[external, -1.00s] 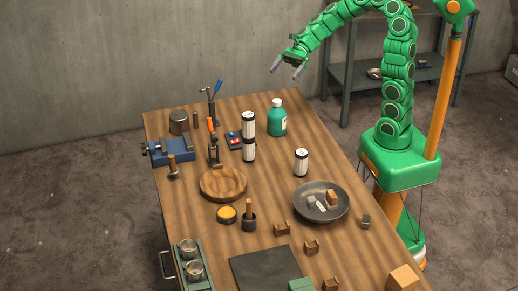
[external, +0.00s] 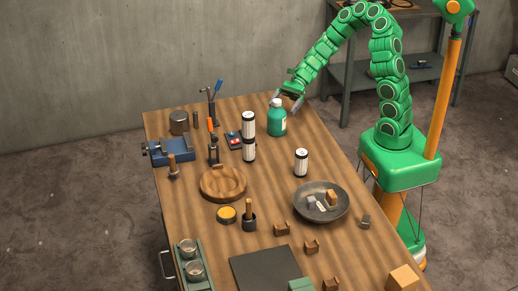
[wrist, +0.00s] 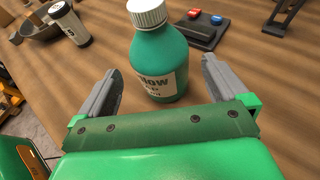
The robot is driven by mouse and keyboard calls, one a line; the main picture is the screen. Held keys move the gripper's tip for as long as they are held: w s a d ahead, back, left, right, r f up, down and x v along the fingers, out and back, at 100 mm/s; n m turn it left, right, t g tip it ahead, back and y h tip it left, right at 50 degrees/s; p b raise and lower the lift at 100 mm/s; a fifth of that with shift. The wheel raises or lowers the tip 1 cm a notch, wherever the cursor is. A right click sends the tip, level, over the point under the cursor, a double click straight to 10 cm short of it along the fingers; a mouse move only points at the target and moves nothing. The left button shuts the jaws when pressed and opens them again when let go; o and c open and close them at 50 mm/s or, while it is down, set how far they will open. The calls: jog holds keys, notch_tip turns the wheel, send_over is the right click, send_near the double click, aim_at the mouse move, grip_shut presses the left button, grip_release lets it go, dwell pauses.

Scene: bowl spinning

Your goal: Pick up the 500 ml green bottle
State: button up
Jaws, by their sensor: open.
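The green bottle (external: 277,121) stands upright near the back right of the wooden table, with a white cap and a pale label. In the wrist view the bottle (wrist: 162,62) stands ahead of my gripper, between the lines of the two grey fingers. My gripper (external: 287,101) is open, at the bottle's far right side in the external view. In the wrist view the open fingers of my gripper (wrist: 160,88) lie to either side of the bottle's lower part, with gaps visible.
Two stacked white-and-black cans (external: 248,137) stand left of the bottle. Another can (external: 301,162) stands in front, near a dark bowl (external: 336,210) holding small blocks. A switch box (external: 233,140) and a blue vise (external: 171,152) are farther left. The table's right edge is close to the bottle.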

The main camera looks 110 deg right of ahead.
aim_at(272, 126)
jog(key=x, duration=0.2)
jog(key=f+x, duration=0.1)
jog(key=x, duration=0.1)
jog(key=shift+w+a+f, duration=0.1)
jog(key=shift+a, duration=0.1)
jog(key=shift+x, duration=0.95)
jog(key=shift+c, duration=0.3)
jog(key=c, duration=1.2)
